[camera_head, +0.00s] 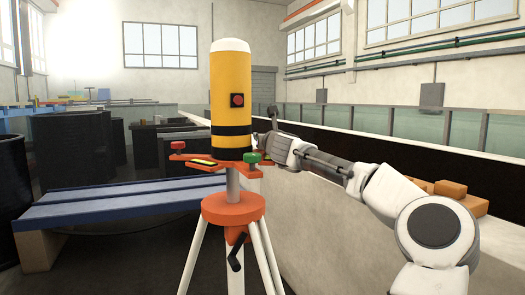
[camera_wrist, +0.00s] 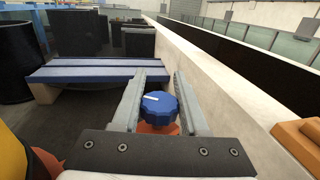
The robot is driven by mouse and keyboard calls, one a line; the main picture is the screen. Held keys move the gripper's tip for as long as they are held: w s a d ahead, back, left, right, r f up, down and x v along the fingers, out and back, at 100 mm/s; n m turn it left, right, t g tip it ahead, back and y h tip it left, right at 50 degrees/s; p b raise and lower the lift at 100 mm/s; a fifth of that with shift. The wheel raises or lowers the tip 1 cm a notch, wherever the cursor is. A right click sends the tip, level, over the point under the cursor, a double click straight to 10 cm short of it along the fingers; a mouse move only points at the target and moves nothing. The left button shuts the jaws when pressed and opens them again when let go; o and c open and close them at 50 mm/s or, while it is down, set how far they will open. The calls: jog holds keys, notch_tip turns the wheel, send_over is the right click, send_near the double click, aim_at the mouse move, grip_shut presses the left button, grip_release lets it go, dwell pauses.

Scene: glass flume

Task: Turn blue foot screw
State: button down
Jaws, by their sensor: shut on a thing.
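The blue foot screw (camera_wrist: 160,103) shows in the wrist view as a ribbed blue knob with a white mark on top, above an orange part. My gripper (camera_wrist: 158,98) has one finger on each side of the knob and is shut on it. In the head view my gripper (camera_head: 268,140) is at the right side of the yellow instrument (camera_head: 231,100), behind its orange base. The blue knob is hidden there. A red foot screw (camera_head: 180,147) and a green foot screw (camera_head: 252,158) show on the base. The instrument stands upright on an orange and white tripod (camera_head: 233,209).
A blue bench (camera_head: 120,200) stands behind the tripod at left. A pale flume wall (camera_head: 330,225) runs along the right, with orange blocks (camera_head: 450,189) on it. Dark round tanks (camera_head: 92,137) stand at the left.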

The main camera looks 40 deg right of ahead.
jog(key=shift+d+m+g+h+b, duration=0.15)
jog(key=shift+m+g+h+b, duration=0.55)
jog(key=shift+h+b, duration=0.4)
jog(key=shift+s+r, duration=0.1)
jog(key=shift+r, duration=0.05)
jog(key=shift+c, duration=2.2)
grip_release()
jog(key=shift+d, duration=0.1)
jog(key=s+d+r+p, duration=0.5)
jog(key=s+r+p, duration=0.2)
jog(key=s+r, duration=0.3)
jog(key=shift+s+d+r+p, duration=0.15)
jog(key=shift+s+r+p, duration=0.05)
jog(key=shift+r+p, duration=0.2)
